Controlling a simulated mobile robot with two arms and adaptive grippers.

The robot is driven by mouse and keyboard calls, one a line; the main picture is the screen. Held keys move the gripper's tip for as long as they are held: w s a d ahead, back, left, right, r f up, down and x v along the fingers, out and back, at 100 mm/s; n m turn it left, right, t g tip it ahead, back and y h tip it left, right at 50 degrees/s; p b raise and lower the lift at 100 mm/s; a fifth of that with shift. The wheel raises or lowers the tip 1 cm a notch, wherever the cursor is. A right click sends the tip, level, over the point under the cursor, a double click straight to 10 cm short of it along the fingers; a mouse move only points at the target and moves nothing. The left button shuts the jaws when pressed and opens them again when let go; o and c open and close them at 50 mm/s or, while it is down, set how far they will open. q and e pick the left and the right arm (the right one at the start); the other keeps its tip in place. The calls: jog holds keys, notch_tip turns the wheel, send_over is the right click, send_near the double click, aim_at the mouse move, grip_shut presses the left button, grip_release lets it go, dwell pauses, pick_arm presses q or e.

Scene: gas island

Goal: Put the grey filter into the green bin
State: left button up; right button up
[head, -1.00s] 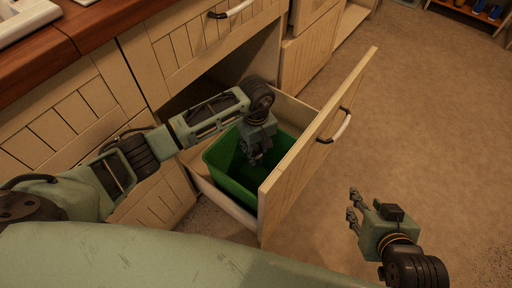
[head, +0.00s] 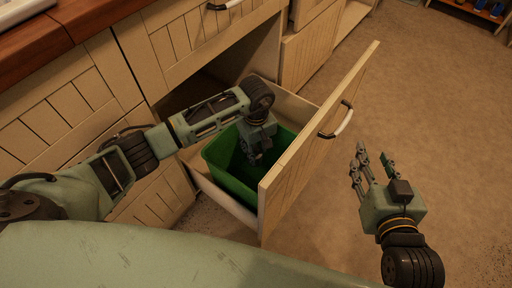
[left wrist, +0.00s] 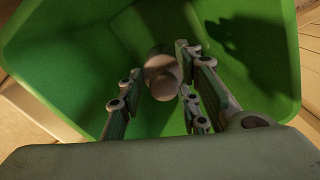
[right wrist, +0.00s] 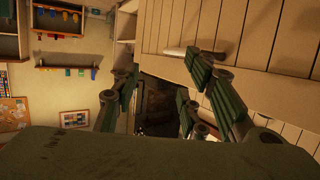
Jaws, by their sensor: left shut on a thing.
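The grey filter (left wrist: 162,80) shows in the left wrist view as a pale grey-brown cylinder between the fingers of my left gripper. The green bin (head: 224,174) stands in the pulled-out drawer; its walls surround the filter in the left wrist view (left wrist: 70,60). My left gripper (head: 254,161) points down inside the bin's opening, shut on the filter. The filter is hidden in the head view, and I cannot tell whether it touches the bin floor. My right gripper (head: 370,164) is open and empty over the floor, right of the drawer front.
The open drawer's front (head: 310,150) with its handle (head: 338,121) stands between the bin and my right gripper. Wooden cabinets and a countertop (head: 95,25) lie at the left and behind. The floor (head: 430,120) to the right is clear.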

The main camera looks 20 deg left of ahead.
pick_arm(q)
jog(key=shift+f+b, duration=0.6)
jog(key=shift+f, duration=0.2)
jog(key=shift+f+b, duration=0.35)
jog(key=shift+f, duration=0.35)
pick_arm(e)
notch_tip(320, 180, up, 12)
jog(key=a+t+y, duration=0.2)
jog(key=t, duration=0.4)
jog(key=shift+w+t, duration=0.3)
jog(key=shift+w, duration=0.1)
jog(key=shift+f, duration=0.1)
pick_arm(q)
jog(key=o, duration=1.3)
jog(key=shift+c, duration=0.2)
